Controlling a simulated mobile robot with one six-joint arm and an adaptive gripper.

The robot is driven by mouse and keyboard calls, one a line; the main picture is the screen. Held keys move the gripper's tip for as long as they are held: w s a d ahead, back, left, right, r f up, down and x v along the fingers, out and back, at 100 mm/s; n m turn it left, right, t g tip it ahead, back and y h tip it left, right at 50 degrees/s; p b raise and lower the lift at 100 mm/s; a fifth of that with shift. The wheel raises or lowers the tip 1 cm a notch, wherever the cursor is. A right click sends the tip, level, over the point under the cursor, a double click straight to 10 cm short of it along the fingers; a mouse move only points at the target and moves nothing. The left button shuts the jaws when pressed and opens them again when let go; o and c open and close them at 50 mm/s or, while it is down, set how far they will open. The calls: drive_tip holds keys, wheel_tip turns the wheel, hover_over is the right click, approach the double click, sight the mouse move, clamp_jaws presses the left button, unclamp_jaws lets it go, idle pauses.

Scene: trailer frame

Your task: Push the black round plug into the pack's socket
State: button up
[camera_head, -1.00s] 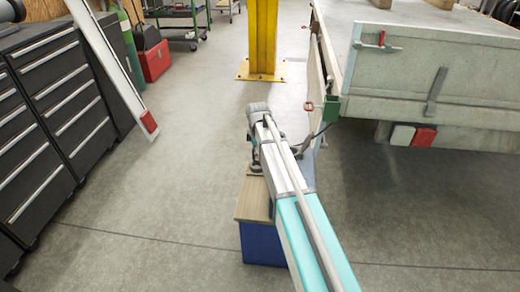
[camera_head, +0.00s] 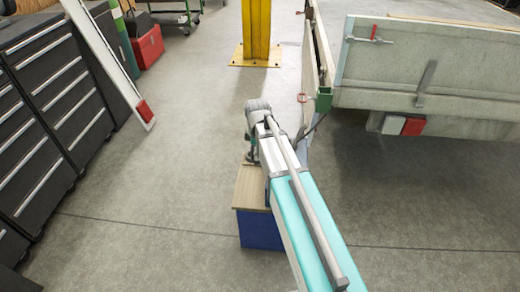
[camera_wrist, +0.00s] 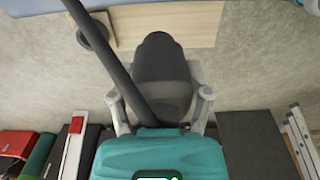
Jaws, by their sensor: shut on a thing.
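In the wrist view my gripper (camera_wrist: 162,100) is shut on a dark, rounded body, which appears to be the black round plug (camera_wrist: 160,60). One grey finger is on each side of it. A thick black cable (camera_wrist: 115,65) crosses the view in front of the plug's left side. A round black piece (camera_wrist: 92,30) sits by the wooden board at upper left; I cannot tell whether it is the socket. In the head view my gripper (camera_head: 252,155) is over the far part of a wood-topped blue box (camera_head: 260,228). The plug is not distinguishable there.
A grey trailer (camera_head: 440,75) with a red-handled latch stands at right. A yellow post (camera_head: 256,30) stands behind. Black drawer cabinets (camera_head: 50,110) and a leaning white panel (camera_head: 105,55) line the left. The concrete floor between is clear.

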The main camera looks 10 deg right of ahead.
idle(0.5)
drive_tip(key=shift+w+d+r, duration=0.2)
drive_tip(key=shift+w+d, duration=0.1)
drive_tip(key=w+d+r+m+p, duration=0.2)
drive_tip(key=w+d+r+p, duration=0.1)
drive_tip(key=d, duration=0.3)
drive_tip(key=w+d+r+m+p, duration=0.2)
drive_tip(key=w+d+r+p, duration=0.1)
drive_tip(key=d, duration=0.4)
drive_tip(key=shift+w+r+p, duration=0.2)
drive_tip(key=shift+w+p, duration=0.2)
drive_tip(key=shift+w, duration=0.05)
drive_tip(key=shift+f, duration=0.15)
drive_tip(key=shift+f+b, duration=1.95)
drive_tip(key=shift+b, duration=0.15)
drive_tip(key=shift+f+b, duration=0.5)
drive_tip(key=shift+f+b, duration=0.3)
drive_tip(key=shift+f, duration=0.05)
